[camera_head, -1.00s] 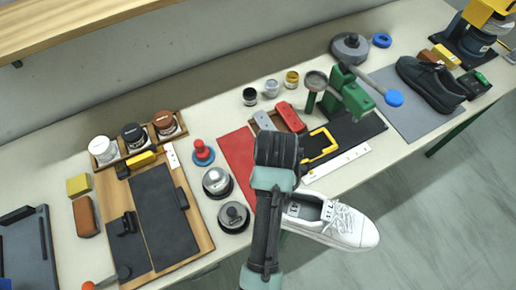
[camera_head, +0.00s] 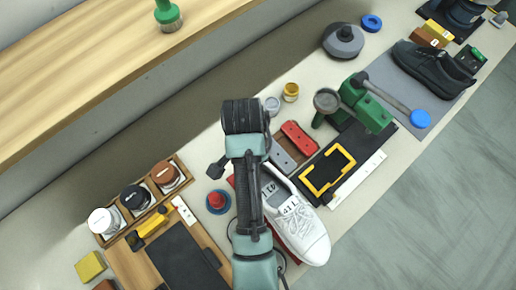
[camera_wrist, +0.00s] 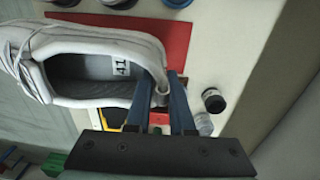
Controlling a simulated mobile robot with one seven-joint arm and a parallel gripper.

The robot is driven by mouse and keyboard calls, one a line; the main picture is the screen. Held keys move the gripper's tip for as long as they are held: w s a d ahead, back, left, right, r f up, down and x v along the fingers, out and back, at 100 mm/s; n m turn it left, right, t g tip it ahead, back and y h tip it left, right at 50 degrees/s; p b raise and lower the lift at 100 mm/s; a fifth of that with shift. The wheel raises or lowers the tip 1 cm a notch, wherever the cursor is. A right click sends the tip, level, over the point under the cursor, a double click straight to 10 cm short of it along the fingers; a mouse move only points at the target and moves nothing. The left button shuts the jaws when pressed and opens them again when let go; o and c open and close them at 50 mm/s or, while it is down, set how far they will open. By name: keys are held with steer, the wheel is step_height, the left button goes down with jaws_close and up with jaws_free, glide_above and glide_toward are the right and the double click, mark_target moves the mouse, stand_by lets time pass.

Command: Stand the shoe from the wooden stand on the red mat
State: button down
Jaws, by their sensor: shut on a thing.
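A white lace-up shoe (camera_head: 302,226) is sole down over the red mat (camera_head: 291,247), toe toward the bench's front edge in the head view. In the wrist view, the shoe (camera_wrist: 110,40) shows its open collar and insole label, and the red mat (camera_wrist: 180,38) shows beyond its side. My gripper (camera_wrist: 164,84) is shut on the heel, one blue finger on each side of the back wall. In the head view my arm hides the fingers and part of the heel. I cannot tell whether the sole touches the mat.
A red-knobbed blue-based tool (camera_head: 217,201) stands left of the mat. A brown tray (camera_head: 292,149) and a yellow frame (camera_head: 328,172) lie to its right. Jars (camera_head: 290,92) stand behind. A black shoe (camera_head: 432,70) sits on a grey mat (camera_head: 384,72) at far right.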

steer(key=shift+f+p, duration=0.35)
steer(key=shift+f, duration=3)
steer(key=shift+f, duration=0.15)
steer(key=c, duration=0.8)
jaws_free()
steer(key=r, duration=1.1)
steer(key=shift+w+a, duration=0.15)
steer(key=shift+w, duration=0.05)
steer(key=shift+r+p, duration=0.7)
steer(key=shift+p, duration=0.05)
